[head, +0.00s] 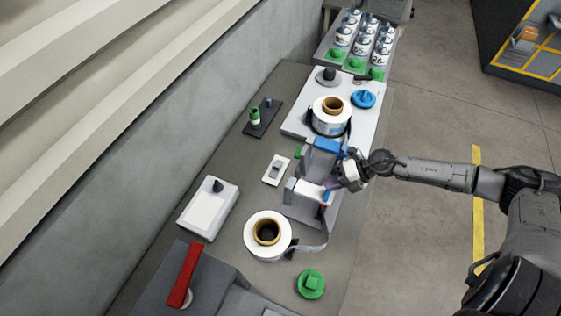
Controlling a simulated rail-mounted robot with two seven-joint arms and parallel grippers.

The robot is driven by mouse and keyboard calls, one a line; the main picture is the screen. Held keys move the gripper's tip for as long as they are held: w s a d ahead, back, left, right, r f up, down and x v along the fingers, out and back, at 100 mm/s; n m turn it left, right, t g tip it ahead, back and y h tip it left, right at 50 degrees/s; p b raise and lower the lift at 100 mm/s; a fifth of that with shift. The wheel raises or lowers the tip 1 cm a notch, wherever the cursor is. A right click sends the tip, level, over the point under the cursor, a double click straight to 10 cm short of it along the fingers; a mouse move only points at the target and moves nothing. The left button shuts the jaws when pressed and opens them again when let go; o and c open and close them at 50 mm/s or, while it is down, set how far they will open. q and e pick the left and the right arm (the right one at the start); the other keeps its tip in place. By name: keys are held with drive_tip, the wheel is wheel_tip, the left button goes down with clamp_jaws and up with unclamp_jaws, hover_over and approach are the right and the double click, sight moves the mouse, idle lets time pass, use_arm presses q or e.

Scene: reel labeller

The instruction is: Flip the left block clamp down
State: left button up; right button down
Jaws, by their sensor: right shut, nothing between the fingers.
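The labeller (298,211) is a grey block unit in the middle of the bench, with upright grey plates and white parts. A blue bar (327,146) lies across the top of its far plate. Small red and blue parts show at its near right side. I cannot tell for sure which part is the left block clamp, or whether it is up or down. My right gripper (342,184) is shut and empty at the right side of the labeller, close beside its upright plates. Its fingertips are small here, and contact cannot be told. My left gripper is not in view.
A label reel (284,232) stands in front of the labeller and another reel (318,113) behind it. A green knob (312,284), a blue knob (363,99), a white box (207,209) and a red lever (184,274) are around. Bottles (343,37) stand at the far end.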

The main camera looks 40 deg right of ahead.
drive_tip(key=shift+s+d+f+t+y+b, duration=0.15)
drive_tip(key=shift+s+f+t+y+b, duration=0.1)
drive_tip(key=shift+s+f+t, duration=0.25)
drive_tip(key=shift+s+d+f+t+y+b, duration=0.15)
drive_tip(key=shift+f+t+y, duration=0.15)
drive_tip(key=shift+f, duration=0.35)
drive_tip(key=shift+s+f+n, duration=0.15)
drive_tip(key=shift+f+n, duration=0.15)
drive_tip(key=shift+f, duration=0.05)
drive_tip(key=shift+s+d+f, duration=0.1)
drive_tip(key=shift+d+f, duration=0.05)
drive_tip(key=shift+f, duration=0.15)
drive_tip(key=shift+s+f, duration=0.1)
drive_tip(key=shift+f, duration=0.1)
drive_tip(key=shift+r, duration=0.15)
wheel_tip(320, 180, up, 4)
drive_tip(key=p, duration=0.4)
hover_over(328, 194)
drive_tip(key=s+d, duration=0.2)
drive_tip(key=v, duration=0.9)
drive_tip(key=shift+d, duration=0.45)
